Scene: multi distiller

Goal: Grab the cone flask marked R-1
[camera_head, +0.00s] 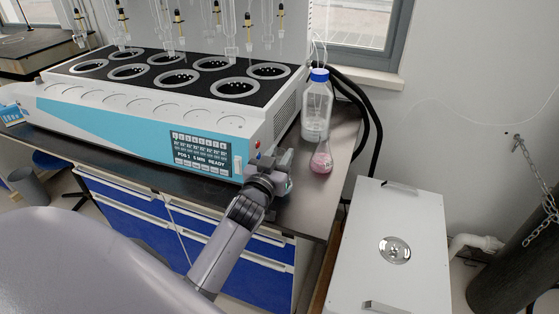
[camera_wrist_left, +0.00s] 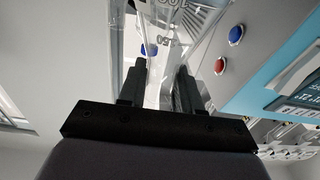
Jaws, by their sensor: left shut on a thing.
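My left gripper (camera_head: 280,162) is at the front right corner of the distiller. In the left wrist view, its two black fingers (camera_wrist_left: 160,82) are shut on a clear glass flask (camera_wrist_left: 165,22) with printed volume marks. The glass runs between the fingers. In the head view this flask is mostly hidden by the gripper, and I cannot read an R-1 mark on it. Another cone flask (camera_head: 321,161) with pink liquid stands upright on the dark bench, right of the gripper and apart from it. My right gripper is not in view.
The white and blue distiller (camera_head: 110,114) fills the bench's left side. A clear bottle with a blue cap (camera_head: 317,105) stands behind the pink flask. Black hoses run at the right. The bench edge (camera_head: 310,225) is close, with a white box (camera_head: 390,215) beyond it.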

